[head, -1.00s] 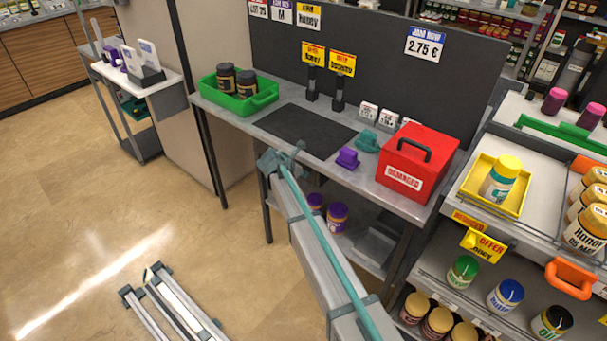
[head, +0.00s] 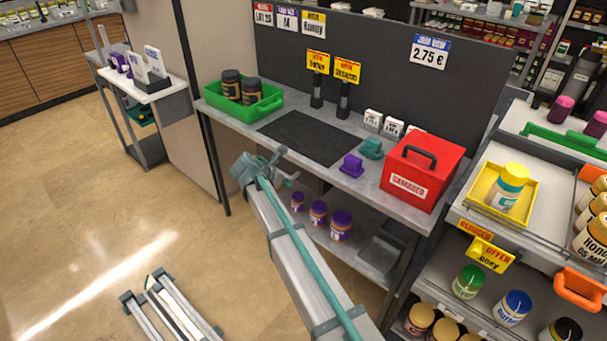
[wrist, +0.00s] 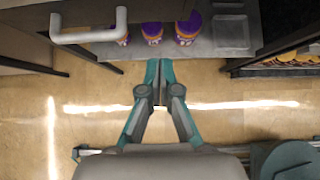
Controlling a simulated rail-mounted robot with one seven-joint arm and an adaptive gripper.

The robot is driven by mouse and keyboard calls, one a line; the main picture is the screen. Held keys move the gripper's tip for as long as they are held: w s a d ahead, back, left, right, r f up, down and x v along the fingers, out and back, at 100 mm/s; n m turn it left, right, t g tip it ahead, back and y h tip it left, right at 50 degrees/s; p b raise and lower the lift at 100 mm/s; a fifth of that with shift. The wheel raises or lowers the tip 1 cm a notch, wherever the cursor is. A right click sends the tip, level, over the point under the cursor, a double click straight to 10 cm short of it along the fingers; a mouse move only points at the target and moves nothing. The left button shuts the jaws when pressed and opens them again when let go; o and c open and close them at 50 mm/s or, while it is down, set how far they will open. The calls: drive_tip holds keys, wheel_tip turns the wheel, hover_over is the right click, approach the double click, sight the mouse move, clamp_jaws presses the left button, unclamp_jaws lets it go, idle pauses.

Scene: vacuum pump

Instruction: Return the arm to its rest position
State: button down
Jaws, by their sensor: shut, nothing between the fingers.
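My gripper (wrist: 157,84) shows in the wrist view with its two teal fingers together and nothing between them. It hangs over the tan floor, in front of a low grey shelf with purple-lidded jars (wrist: 152,32). In the head view my arm (head: 290,245), grey with a teal stripe, reaches up from the bottom. Its far end (head: 255,168) is at the front of the workbench (head: 232,121), overlapping its front edge in the picture.
A stocked shelf unit (head: 455,268) stands close on the right. Open floor (head: 90,215) lies to the left.

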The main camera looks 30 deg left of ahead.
drive_tip(key=shift+s+r, duration=0.15)
drive_tip(key=s+d+f+m+g, duration=0.3)
drive_tip(key=s+d+f+m, duration=0.2)
drive_tip(key=d+f+m, duration=0.45)
drive_tip(key=s+d+f+m+g, duration=0.3)
drive_tip(key=s+d+f+m, duration=0.25)
drive_tip(key=d+f, duration=0.7)
drive_tip(key=s+d+f+m+g, duration=0.2)
drive_tip(key=s+d+f+m, duration=0.4)
drive_tip(key=d, duration=0.9)
drive_tip(key=s+d+f+m+g, duration=0.2)
drive_tip(key=s+d+f+m, duration=0.1)
drive_tip(key=s+d, duration=0.5)
drive_tip(key=s+d+f+m+g+y, duration=0.1)
drive_tip(key=s+d+f+m+g, duration=0.2)
drive_tip(key=s+d, duration=0.6)
drive_tip(key=s+d+f+m+g, duration=0.2)
drive_tip(key=s+d+f+m, duration=0.2)
drive_tip(key=s+d, duration=0.5)
drive_tip(key=m, duration=0.2)
drive_tip(key=shift+s+d+m+g+y, duration=0.2)
drive_tip(key=shift+s+m+g+y, duration=0.1)
drive_tip(key=shift+s+m+y, duration=0.1)
